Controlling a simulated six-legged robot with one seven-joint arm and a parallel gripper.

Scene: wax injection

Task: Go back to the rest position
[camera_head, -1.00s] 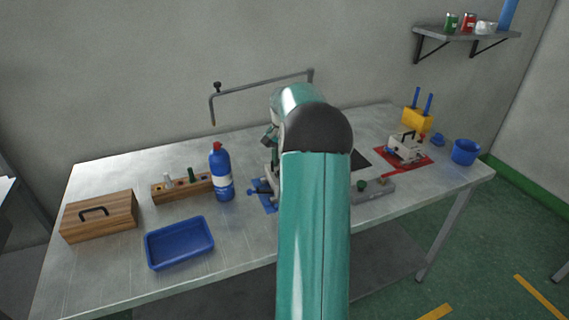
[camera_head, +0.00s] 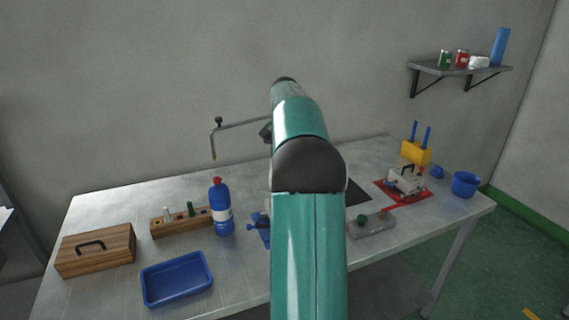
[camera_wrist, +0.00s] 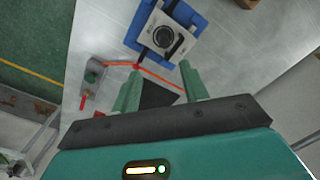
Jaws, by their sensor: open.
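My gripper (camera_wrist: 158,88) shows in the wrist view with its two green fingers apart and nothing between them. It is above the workbench (camera_wrist: 215,62). Beyond the fingertips lies a square metal device with a round black opening (camera_wrist: 163,40) on a blue mat (camera_wrist: 196,19). An orange line (camera_wrist: 120,63) runs from it past the fingers. In the head view my teal arm reaches forward over the bench and hides its middle, and my gripper is hidden behind the arm.
On the bench stand a wooden box (camera_head: 95,251), a blue tray (camera_head: 177,280), a wooden rack (camera_head: 181,222), a blue bottle (camera_head: 221,207), a device on a red mat (camera_head: 404,187) and a blue cup (camera_head: 465,185). A bent metal rod (camera_head: 240,125) rises behind. A shelf (camera_head: 460,72) hangs at right.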

